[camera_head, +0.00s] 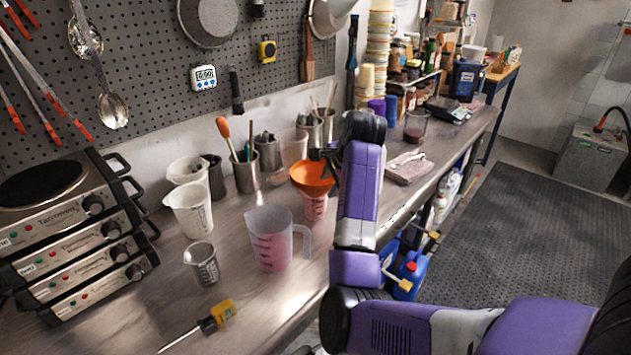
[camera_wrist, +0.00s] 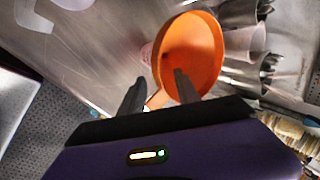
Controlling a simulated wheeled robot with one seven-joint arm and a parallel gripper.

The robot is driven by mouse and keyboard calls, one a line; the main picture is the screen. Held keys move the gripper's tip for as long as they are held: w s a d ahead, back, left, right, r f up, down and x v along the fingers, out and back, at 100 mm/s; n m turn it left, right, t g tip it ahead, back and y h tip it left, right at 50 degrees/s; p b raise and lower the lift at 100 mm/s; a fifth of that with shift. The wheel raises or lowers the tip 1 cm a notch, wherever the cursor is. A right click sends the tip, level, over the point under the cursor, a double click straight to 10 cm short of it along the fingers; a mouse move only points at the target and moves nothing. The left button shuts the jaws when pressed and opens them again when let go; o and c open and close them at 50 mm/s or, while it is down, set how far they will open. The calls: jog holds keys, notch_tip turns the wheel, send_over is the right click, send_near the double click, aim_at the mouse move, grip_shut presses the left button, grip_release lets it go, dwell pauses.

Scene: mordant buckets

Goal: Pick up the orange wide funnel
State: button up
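The orange wide funnel (camera_head: 311,177) sits mouth up in a clear measuring vessel with pink markings (camera_head: 315,208) on the metal bench. In the wrist view the funnel (camera_wrist: 205,45) shows its open bowl just beyond my gripper (camera_wrist: 159,76). My fingers are spread apart. The right finger overlaps the inside of the bowl, and the left finger is outside the rim. The funnel's near edge and a small orange tab lie between them; I cannot tell whether either finger touches. In the head view my gripper (camera_head: 326,158) is at the funnel's right, partly hidden by my wrist.
A pink-filled measuring jug (camera_head: 270,243) stands in front of the funnel. Tool-filled metal cups (camera_head: 247,176) stand behind. White jugs (camera_head: 190,211), a small beaker (camera_head: 203,265) and a yellow screwdriver (camera_head: 215,317) are at left. A folded pinkish cloth (camera_head: 405,168) lies to the right.

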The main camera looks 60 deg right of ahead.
jog(key=shift+x, duration=1.45)
jog(key=shift+c, duration=0.5)
grip_shut()
jog(key=shift+r, duration=0.1)
notch_tip(320, 180, up, 20)
jog(key=p, duration=0.1)
